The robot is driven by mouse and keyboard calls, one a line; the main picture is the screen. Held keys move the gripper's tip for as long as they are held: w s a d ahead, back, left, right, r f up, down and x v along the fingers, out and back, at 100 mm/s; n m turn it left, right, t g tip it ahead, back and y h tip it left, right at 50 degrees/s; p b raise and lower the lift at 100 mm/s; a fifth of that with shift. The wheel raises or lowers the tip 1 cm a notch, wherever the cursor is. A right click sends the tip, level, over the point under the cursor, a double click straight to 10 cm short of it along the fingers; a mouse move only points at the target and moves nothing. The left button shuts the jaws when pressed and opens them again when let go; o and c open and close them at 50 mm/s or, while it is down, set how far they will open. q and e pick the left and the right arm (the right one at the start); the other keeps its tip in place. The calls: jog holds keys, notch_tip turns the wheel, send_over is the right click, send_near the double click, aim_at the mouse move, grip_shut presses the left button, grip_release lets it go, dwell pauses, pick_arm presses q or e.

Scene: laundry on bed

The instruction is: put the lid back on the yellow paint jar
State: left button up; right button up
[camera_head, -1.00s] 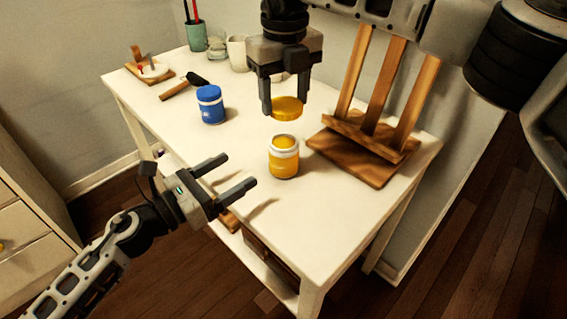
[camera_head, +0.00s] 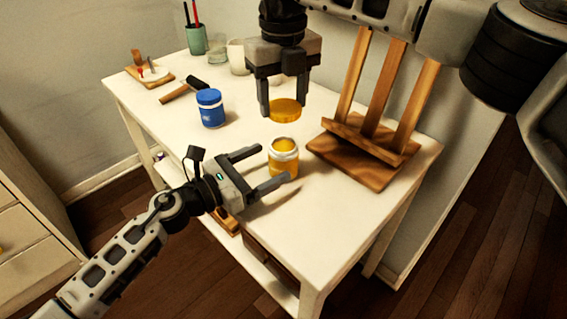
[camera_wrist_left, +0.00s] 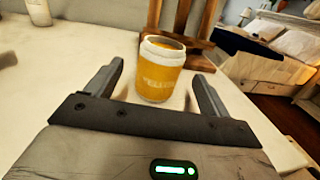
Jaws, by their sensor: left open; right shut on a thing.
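The yellow paint jar (camera_head: 283,158) stands upright and open on the white table, with yellow paint showing inside its white rim. The jar also shows in the left wrist view (camera_wrist_left: 159,72), ahead of and between the fingers. My left gripper (camera_head: 275,167) is open and level with the jar, its fingertips close to the jar's near side. It also shows in the left wrist view (camera_wrist_left: 155,85). My right gripper (camera_head: 285,110) points down and is shut on the yellow lid (camera_head: 286,108). The lid is held above and slightly behind the jar, apart from it.
A blue paint jar (camera_head: 210,108) with its lid on stands to the left. A hammer-like tool (camera_head: 184,90), a small board (camera_head: 150,75) and cups (camera_head: 237,56) lie farther back. A wooden easel (camera_head: 365,150) stands close on the right. The table's (camera_head: 310,225) front is clear.

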pick_arm(q)
jog(key=shift+x, duration=2.35)
jog(key=c, duration=1.5)
pick_arm(e)
send_over(283, 147)
jog(key=shift+f, duration=2.45)
jog(key=shift+f, duration=0.1)
jog(key=shift+f, duration=0.8)
jog(key=shift+f, duration=0.6)
